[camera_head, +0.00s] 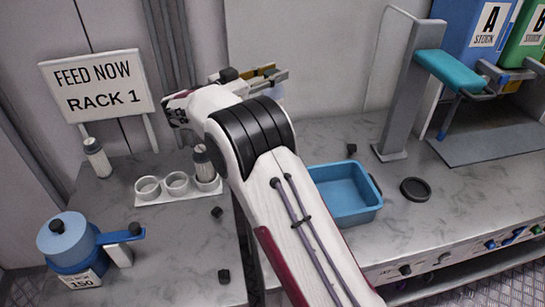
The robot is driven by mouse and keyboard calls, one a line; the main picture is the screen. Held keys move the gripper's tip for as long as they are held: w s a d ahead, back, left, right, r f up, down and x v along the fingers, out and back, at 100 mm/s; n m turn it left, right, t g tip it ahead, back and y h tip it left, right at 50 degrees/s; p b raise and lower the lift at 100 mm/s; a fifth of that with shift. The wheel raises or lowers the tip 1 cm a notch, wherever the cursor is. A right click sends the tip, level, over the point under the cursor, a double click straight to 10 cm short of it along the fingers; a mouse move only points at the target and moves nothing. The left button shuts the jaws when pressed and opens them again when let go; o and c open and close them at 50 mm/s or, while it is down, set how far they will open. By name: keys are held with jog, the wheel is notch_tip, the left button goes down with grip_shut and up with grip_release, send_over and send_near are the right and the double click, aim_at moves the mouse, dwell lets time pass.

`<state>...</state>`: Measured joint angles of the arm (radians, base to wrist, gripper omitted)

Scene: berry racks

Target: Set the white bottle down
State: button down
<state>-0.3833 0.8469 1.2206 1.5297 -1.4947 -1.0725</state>
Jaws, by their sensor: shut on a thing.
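My gripper (272,76) is at the back, in front of the wall, beyond my arm's wrist. It is shut on a pale thing (277,91), most likely the white bottle, which shows only as a small patch below the fingers. The arm and gripper hide the rest, so its tilt cannot be told. It appears raised above the counter. Another white bottle with a grey cap (97,157) stands on the left counter below the sign.
A blue tub (345,195) and a black disc (415,189) are on the right counter. A grey post with a teal arm (447,70) rises behind. A blue lidded pot (70,243) stands front left. Small dark cubes (217,212) lie about. The counter right of the disc is clear.

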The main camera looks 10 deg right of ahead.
aim_at(272, 89)
jog(key=shift+f, duration=2.35)
jog(key=shift+f, duration=3.15)
jog(key=shift+f, duration=2)
jog(key=c, duration=1.6)
grip_release()
jog(key=shift+o, duration=0.2)
